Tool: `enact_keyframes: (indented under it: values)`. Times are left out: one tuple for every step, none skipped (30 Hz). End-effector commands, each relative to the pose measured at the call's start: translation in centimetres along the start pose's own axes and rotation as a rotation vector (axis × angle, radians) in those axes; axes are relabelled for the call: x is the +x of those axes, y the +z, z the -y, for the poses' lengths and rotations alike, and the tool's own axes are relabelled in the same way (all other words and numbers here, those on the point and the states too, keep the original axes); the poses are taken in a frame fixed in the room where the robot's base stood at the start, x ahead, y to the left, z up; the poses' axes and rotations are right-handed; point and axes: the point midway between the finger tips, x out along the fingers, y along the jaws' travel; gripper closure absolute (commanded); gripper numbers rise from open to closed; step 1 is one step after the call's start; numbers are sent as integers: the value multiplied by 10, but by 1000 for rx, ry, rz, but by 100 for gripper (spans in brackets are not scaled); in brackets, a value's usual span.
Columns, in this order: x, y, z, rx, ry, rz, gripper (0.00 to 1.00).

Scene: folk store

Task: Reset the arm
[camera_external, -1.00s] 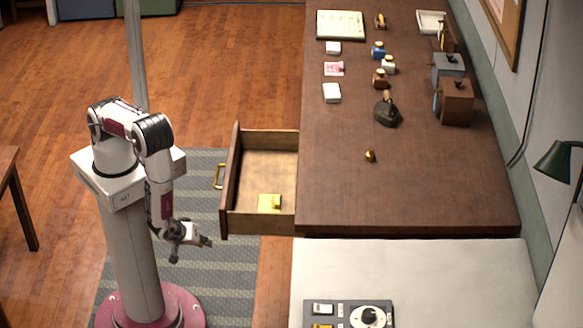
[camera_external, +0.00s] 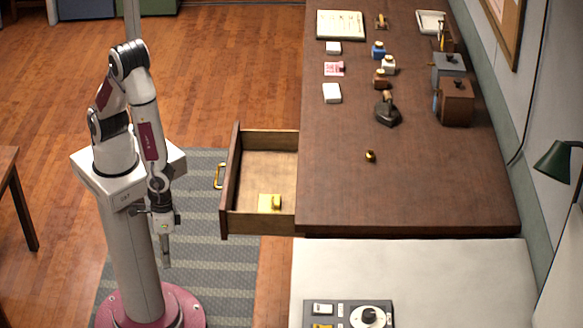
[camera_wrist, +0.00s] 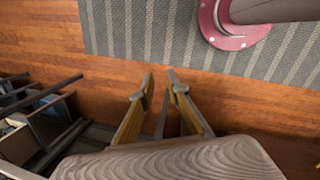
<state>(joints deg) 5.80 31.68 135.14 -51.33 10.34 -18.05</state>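My arm stands on its pedestal left of the desk in the external view. My gripper (camera_external: 166,258) hangs pointing down beside the pedestal, over the striped rug and clear of the drawer. In the wrist view the two fingers of my gripper (camera_wrist: 159,78) show a gap between their tips, with nothing between them. In the external view the fingers are seen nearly edge-on.
The desk (camera_external: 330,170) holds bottles, boxes and a small brass piece (camera_external: 370,156). The striped rug (camera_external: 205,290) is clear. A control panel (camera_external: 348,314) lies in front.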

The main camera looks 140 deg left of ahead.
Motion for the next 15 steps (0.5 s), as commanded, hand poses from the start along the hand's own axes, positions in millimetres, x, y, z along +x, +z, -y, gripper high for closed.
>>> enact_keyframes:
  values:
    - [-11, 5, -3, 48, 11, 16, 85]
    - [-17, 8, -4, 78, 15, 25, 85]
    - [-24, 12, -4, 117, 18, 38, 85]
    - [-30, 16, -4, 145, 21, 48, 85]
    - [-36, 18, -4, 174, 24, 55, 85]
    - [-43, 22, -3, 212, 27, 66, 85]
    - [-49, 25, -3, 240, 29, 73, 85]
    - [-54, 27, -2, 267, 31, 79, 85]
    - [-62, 30, -1, 304, 33, 87, 85]
    - [-67, 32, 0, 331, 35, 91, 85]
    - [-73, 34, 1, 358, 35, 96, 85]
    - [-80, 37, 3, 392, 37, 102, 85]
    - [-85, 39, 5, 418, 37, 105, 85]
    - [-91, 40, 6, 444, 37, 108, 85]
    - [-98, 43, 9, 476, 37, 112, 85]
